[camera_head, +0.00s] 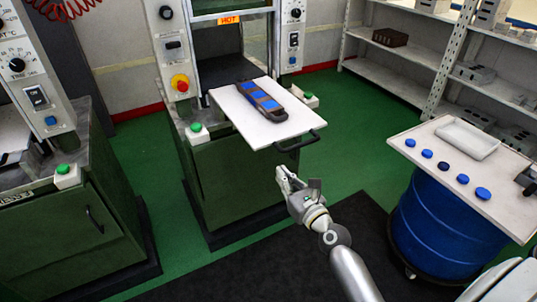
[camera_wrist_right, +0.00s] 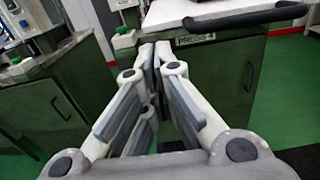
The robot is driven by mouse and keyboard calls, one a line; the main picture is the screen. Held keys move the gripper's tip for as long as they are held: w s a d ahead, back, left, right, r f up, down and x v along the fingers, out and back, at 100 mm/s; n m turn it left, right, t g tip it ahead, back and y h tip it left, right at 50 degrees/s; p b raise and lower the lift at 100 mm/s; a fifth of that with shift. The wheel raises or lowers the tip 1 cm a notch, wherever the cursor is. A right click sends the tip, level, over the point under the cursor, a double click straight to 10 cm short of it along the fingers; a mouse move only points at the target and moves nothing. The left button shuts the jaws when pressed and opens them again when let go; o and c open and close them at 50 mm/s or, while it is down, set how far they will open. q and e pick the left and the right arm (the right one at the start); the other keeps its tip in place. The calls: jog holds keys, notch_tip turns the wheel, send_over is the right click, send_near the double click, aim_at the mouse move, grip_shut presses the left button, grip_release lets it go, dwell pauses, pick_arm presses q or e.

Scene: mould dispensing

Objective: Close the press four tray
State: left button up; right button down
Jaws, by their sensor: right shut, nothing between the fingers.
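The press tray (camera_head: 250,125) is a white plate pulled out from the green press in the middle of the head view. A dark mould with blue fillings (camera_head: 260,100) lies on it. A black handle (camera_head: 297,142) sits on the tray's front edge, and it also shows at the upper right of the right wrist view (camera_wrist_right: 245,17). My right gripper (camera_head: 283,176) is shut and empty, below and in front of the tray, apart from the handle. In the right wrist view its fingertips (camera_wrist_right: 156,50) meet in front of the press cabinet. My left gripper is not in view.
A blue drum (camera_head: 440,230) at the right carries a white board (camera_head: 410,143) with several blue discs and a white dish (camera_head: 466,138). Another press (camera_head: 70,220) stands at the left. Grey shelves (camera_head: 400,75) stand at the back right.

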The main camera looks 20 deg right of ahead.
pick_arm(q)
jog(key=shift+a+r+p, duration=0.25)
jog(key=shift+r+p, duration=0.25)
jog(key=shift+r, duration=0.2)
pick_arm(e)
jog(key=w, duration=1)
jog(key=shift+w+a, duration=0.15)
jog(key=shift+a, duration=0.25)
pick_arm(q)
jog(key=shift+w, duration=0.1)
